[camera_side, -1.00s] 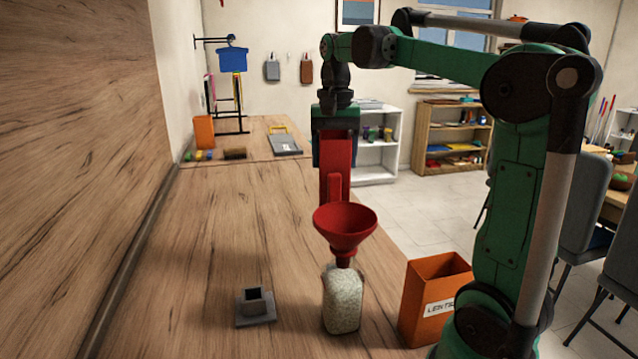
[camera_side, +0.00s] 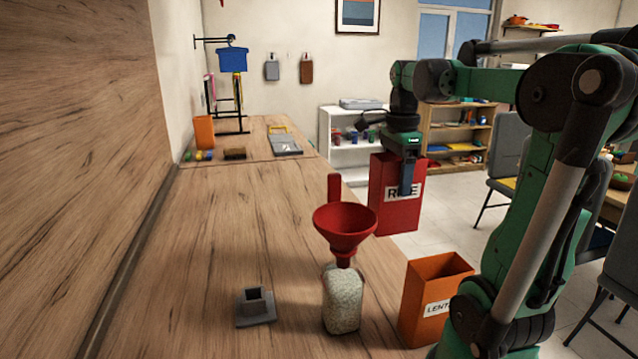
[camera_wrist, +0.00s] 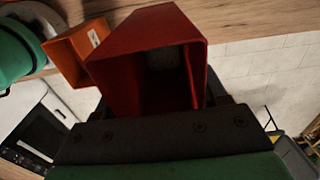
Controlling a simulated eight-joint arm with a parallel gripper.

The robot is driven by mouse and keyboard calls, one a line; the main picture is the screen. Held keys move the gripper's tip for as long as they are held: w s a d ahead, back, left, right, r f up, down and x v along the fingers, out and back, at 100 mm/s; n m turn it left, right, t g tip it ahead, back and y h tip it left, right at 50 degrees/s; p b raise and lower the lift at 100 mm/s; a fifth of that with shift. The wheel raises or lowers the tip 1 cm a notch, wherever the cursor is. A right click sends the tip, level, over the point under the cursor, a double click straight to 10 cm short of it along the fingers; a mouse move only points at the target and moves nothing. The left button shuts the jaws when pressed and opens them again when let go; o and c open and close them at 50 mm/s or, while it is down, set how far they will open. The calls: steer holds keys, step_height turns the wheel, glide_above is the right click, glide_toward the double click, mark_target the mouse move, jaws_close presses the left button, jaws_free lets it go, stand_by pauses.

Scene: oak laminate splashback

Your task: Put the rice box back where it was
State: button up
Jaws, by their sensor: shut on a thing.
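The red rice box (camera_side: 393,220), with a white label, hangs upright in my gripper (camera_side: 405,178), to the right of the counter's edge. One finger lies over the label, and my gripper is shut on the box. The wrist view shows the red box (camera_wrist: 140,42) with its open top and a small pale patch inside. A clear jar (camera_side: 342,305) filled with rice stands on the counter. A red funnel (camera_side: 345,228) with an upright handle sits in its mouth.
An orange lentil box (camera_side: 425,310) stands right of the jar, close to my arm; it also shows in the wrist view (camera_wrist: 78,48). A small grey holder (camera_side: 256,312) lies left of the jar. The counter (camera_side: 225,235) behind them is mostly bare.

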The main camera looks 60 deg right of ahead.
step_height(320, 180, down, 12)
stand_by(0.5)
steer(key=o, duration=1.4)
steer(key=shift+f, duration=0.1)
steer(key=shift+o, duration=0.2)
step_height(320, 180, up, 12)
steer(key=shift+r, duration=0.2)
